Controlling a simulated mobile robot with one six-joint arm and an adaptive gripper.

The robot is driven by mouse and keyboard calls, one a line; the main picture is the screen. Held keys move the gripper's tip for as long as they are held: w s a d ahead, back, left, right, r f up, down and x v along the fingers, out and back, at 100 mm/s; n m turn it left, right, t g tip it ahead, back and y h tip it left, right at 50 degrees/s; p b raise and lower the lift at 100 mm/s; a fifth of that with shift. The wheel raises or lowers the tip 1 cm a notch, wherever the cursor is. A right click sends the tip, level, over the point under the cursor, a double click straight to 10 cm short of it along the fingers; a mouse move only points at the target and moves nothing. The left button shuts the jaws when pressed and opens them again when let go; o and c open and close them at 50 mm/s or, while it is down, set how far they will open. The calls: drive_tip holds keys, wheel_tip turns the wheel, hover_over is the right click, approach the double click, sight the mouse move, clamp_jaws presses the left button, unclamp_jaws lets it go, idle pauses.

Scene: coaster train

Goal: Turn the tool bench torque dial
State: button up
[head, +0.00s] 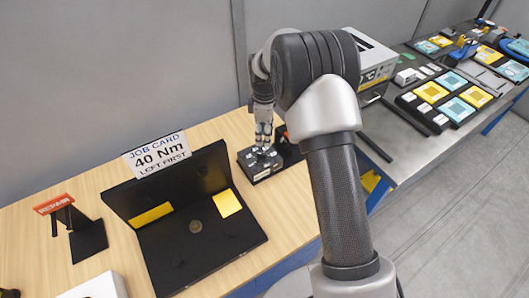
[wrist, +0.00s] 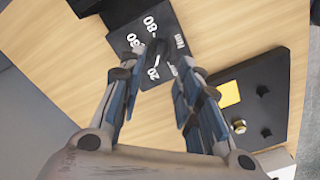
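The torque dial unit (head: 258,170) is a small dark box with white markings on the wooden bench. In the wrist view its black face (wrist: 177,28) shows 20, 80, Nm and another partly hidden number. A dark knob (wrist: 157,48) shows between the fingertips. My gripper (head: 264,140) points down over the unit in the head view. In the wrist view my gripper (wrist: 158,68) has its two fingers apart, on either side of the knob. I cannot tell whether they touch it. The job card (head: 158,153) reads 40 Nm, LEFT FIRST.
A black open case (head: 215,245) with yellow patches and a small brass-coloured round piece lies left of the unit. A black stand with a red sign (head: 54,204) is further left. A dark block (head: 288,150) stands right of the unit. A grey table (head: 400,160) with trays is at right.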

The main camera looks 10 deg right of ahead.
sight(265, 154)
wheel_tip(265, 154, down, 9)
drive_tip(key=shift+f+b, duration=0.2)
drive_tip(key=shift+b, duration=0.25)
drive_tip(key=shift+c, duration=0.2)
clamp_jaws()
